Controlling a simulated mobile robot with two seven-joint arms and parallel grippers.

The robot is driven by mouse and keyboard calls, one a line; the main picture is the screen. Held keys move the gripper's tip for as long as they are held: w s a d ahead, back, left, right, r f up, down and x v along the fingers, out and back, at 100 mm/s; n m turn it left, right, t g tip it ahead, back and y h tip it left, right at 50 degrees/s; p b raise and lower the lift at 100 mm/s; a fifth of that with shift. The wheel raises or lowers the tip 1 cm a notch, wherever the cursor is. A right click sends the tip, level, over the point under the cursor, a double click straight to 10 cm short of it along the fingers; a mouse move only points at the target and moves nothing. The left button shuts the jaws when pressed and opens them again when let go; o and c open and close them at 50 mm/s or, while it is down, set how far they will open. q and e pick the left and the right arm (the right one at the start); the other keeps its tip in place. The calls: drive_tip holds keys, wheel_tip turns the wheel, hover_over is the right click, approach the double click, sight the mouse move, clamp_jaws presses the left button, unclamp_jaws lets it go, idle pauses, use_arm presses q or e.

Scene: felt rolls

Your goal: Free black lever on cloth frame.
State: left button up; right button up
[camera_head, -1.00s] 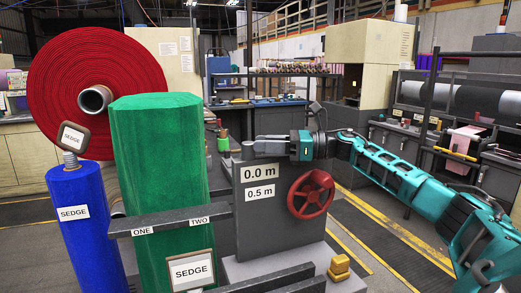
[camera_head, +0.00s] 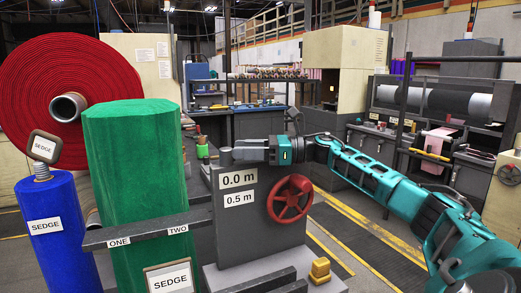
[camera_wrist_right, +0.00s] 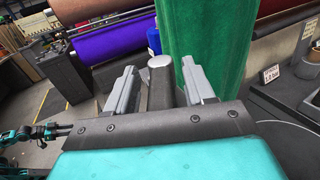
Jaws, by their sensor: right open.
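The cloth frame (camera_head: 255,222) is a dark grey block with labels "0.0 m" and "0.5 m", a red handwheel (camera_head: 291,199) and flat bars in front of the green felt roll (camera_head: 135,150). A short dark upright post with a rounded end, seemingly the black lever (camera_head: 225,156), stands at its top left. In the right wrist view this lever (camera_wrist_right: 160,85) shows between the two grey fingers. My right gripper (camera_head: 247,150) is open at the frame's top edge, its fingers pointing left toward the lever. Contact cannot be told. My left gripper is not in view.
A blue roll (camera_head: 55,240) and a large red roll (camera_head: 65,70) stand at the left. Bars labelled ONE and TWO (camera_head: 150,235) cross before the green roll. Open floor with yellow lines (camera_head: 365,250) lies to the right.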

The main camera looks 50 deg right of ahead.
drive_tip(key=b+v, duration=0.8)
drive_tip(key=v, duration=0.4)
drive_tip(key=shift+w+f, duration=0.1)
drive_tip(key=shift+f, duration=0.1)
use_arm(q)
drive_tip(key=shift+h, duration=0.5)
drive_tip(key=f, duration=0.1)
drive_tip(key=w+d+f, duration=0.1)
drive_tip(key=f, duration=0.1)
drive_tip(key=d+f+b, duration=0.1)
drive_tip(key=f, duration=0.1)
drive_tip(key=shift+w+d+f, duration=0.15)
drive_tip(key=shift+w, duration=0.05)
use_arm(e)
drive_tip(key=shift+s+d+r, duration=0.15)
drive_tip(key=shift+s+r, duration=0.05)
drive_tip(key=shift+s, duration=0.05)
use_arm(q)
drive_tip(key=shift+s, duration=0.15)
